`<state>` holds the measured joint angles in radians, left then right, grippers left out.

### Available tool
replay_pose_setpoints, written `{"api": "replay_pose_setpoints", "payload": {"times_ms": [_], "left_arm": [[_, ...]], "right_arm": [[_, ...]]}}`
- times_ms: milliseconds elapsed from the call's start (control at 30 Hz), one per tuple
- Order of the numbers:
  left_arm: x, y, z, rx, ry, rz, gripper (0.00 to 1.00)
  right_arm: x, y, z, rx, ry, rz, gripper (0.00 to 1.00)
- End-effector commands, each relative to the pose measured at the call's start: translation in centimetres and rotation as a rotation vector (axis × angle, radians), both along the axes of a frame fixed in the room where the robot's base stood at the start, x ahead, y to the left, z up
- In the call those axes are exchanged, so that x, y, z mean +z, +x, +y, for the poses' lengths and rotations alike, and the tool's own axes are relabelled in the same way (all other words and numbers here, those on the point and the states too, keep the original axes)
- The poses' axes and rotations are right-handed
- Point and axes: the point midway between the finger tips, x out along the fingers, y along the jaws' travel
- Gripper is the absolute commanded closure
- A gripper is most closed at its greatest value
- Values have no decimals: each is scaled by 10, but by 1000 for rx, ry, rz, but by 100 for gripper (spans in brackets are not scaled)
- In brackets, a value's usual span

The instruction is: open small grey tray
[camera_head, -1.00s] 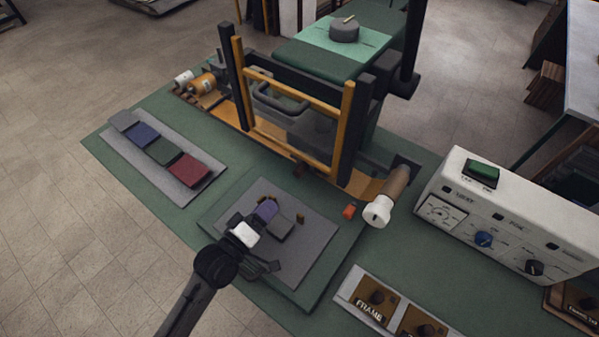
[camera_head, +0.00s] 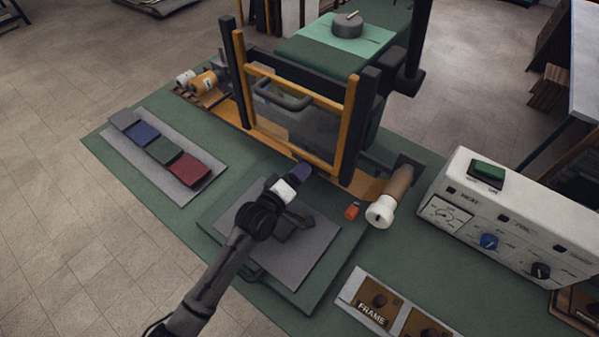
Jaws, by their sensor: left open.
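A low green base (camera_head: 310,296) with a flat grey plate (camera_head: 312,262) on top lies at the near middle of the bench. This is the thing that best fits the small grey tray, but I cannot tell for sure. A dark handle (camera_head: 252,272) shows at its near left edge, partly behind my arm. My left gripper (camera_head: 300,174) is open, with its purple-tinted tip above the plate's far edge, close to the upright frame. My arm hides the plate's left part. I see nothing held. My right gripper does not show.
An upright frame (camera_head: 350,120) with yellow bars and a handle stands just beyond my gripper. A white roller end (camera_head: 380,212) and an orange piece (camera_head: 352,211) are to its right. A white control box (camera_head: 500,225) stands right. Colour swatches (camera_head: 166,152) lie left.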

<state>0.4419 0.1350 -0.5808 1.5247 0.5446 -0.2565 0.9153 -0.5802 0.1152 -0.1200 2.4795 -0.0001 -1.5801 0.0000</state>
Motion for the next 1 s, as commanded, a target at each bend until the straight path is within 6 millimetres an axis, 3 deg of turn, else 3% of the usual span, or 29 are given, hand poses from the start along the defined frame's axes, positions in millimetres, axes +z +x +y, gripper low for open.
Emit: {"api": "replay_pose_setpoints", "payload": {"times_ms": [467, 1000], "left_arm": [[0, 6, -5, 0, 1, -1, 43], [0, 6, -4, 0, 1, -1, 95]], "right_arm": [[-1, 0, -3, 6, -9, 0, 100], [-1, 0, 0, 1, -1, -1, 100]]}}
